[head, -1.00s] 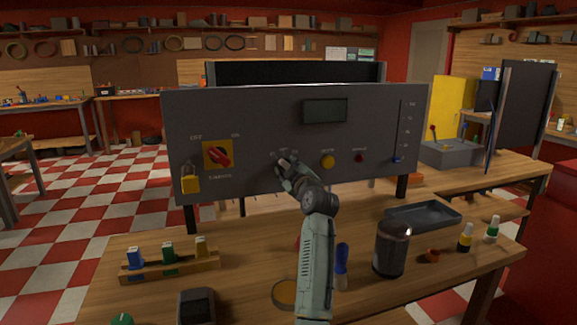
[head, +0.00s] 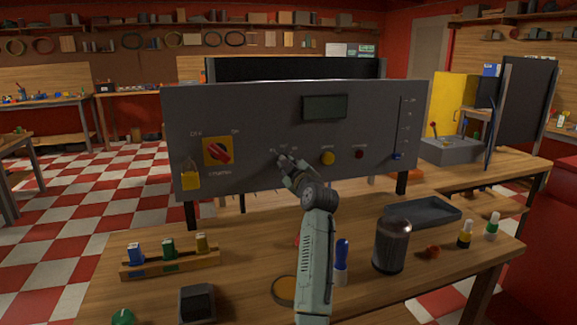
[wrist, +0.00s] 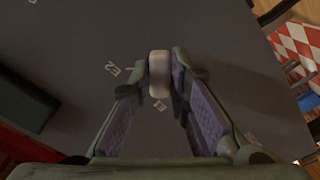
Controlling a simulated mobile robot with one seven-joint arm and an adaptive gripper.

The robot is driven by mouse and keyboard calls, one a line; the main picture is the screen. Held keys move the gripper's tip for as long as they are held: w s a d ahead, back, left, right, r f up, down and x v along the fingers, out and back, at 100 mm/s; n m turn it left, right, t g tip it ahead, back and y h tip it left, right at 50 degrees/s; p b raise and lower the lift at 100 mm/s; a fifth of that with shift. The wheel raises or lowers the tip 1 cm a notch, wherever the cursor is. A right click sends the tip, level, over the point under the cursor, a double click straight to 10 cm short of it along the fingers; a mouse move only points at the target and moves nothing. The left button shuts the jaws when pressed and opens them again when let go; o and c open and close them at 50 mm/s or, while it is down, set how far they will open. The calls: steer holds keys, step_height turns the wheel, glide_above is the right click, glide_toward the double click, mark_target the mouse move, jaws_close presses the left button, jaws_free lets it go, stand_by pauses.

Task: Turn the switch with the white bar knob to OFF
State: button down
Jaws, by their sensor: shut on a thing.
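The white bar knob (wrist: 158,78) sits on the grey panel (head: 262,110), between my fingertips in the wrist view. My gripper (wrist: 160,88) is shut on it. Small white markings surround the knob on the panel; I cannot read them all. In the head view my gripper (head: 282,162) is at the lower middle of the panel and hides the knob. I cannot tell from the markings which position the knob points to.
A red rotary switch on a yellow plate (head: 218,151) and a yellow padlock (head: 190,180) are at the panel's left. A yellow button (head: 328,158), a red button (head: 359,154) and a slider (head: 397,156) are to the right. A dark jar (head: 391,246) stands on the bench.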

steer(key=shift+m, duration=0.3)
steer(key=m+b, duration=0.1)
steer(key=m, duration=0.2)
steer(key=shift+f+m, duration=0.1)
steer(key=shift+m, duration=0.2)
steer(key=shift+a+m, duration=0.15)
steer(key=shift+m, duration=2.05)
steer(key=c, duration=1.5)
jaws_free()
steer(key=shift+s, duration=0.1)
